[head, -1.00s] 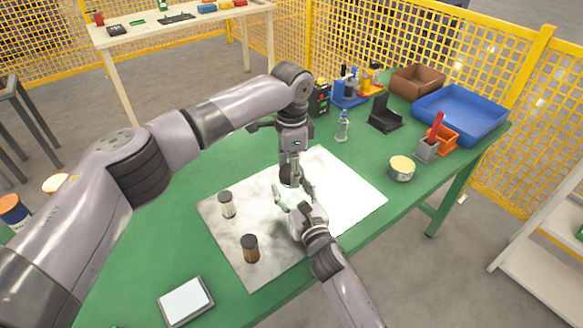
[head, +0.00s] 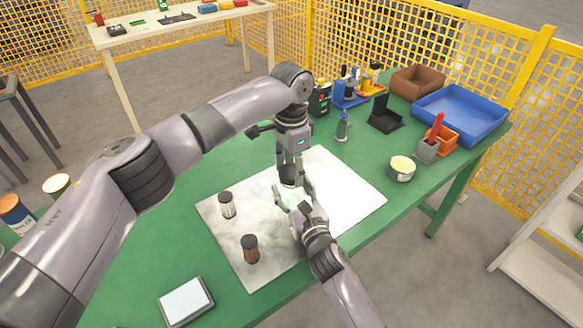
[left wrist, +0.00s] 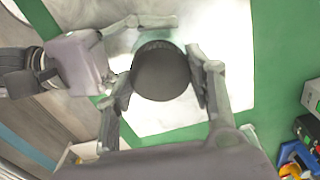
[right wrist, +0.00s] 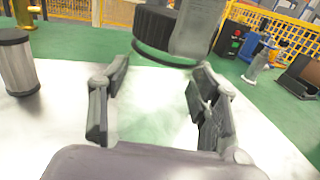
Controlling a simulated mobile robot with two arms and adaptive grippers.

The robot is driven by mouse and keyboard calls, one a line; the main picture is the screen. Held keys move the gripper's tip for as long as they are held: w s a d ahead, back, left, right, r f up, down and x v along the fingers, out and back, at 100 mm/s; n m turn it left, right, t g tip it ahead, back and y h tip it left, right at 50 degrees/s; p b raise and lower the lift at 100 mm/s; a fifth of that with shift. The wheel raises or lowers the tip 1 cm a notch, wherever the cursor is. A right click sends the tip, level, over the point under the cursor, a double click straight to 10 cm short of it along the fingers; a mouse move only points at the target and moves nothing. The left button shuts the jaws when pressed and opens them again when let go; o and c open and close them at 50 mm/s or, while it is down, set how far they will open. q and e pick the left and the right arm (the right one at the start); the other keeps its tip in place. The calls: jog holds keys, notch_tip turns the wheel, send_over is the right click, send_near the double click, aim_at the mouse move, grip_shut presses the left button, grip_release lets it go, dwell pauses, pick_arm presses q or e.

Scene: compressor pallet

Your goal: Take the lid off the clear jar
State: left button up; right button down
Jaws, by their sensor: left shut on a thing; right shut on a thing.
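The black lid (left wrist: 162,72) is between the fingers of my left gripper (head: 290,172), which is shut on it. In the right wrist view the lid (right wrist: 158,32) is above the clear jar (right wrist: 152,110). The jar is see-through and faint between the fingers of my right gripper (right wrist: 155,100), which is shut on it. In the head view my right gripper (head: 294,200) is low over the white sheet, just below the lid. In the left wrist view a pale clear edge of the jar shows past the lid. The exact gap between lid and jar is hard to tell.
A pale jar (head: 227,205) and a brown jar (head: 250,250) with dark lids stand on the white sheet (head: 350,195). A round tin (head: 401,169), a small bottle (head: 342,126) and a blue tray (head: 460,112) are to the right. A framed pad (head: 186,302) lies in front.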

aim_at(291, 171)
pick_arm(q)
jog(key=shift+r, duration=0.1)
jog(key=shift+r, duration=1)
jog(key=shift+r, duration=2)
pick_arm(e)
jog(key=shift+c, duration=2.4)
grip_release()
jog(key=v, duration=1.2)
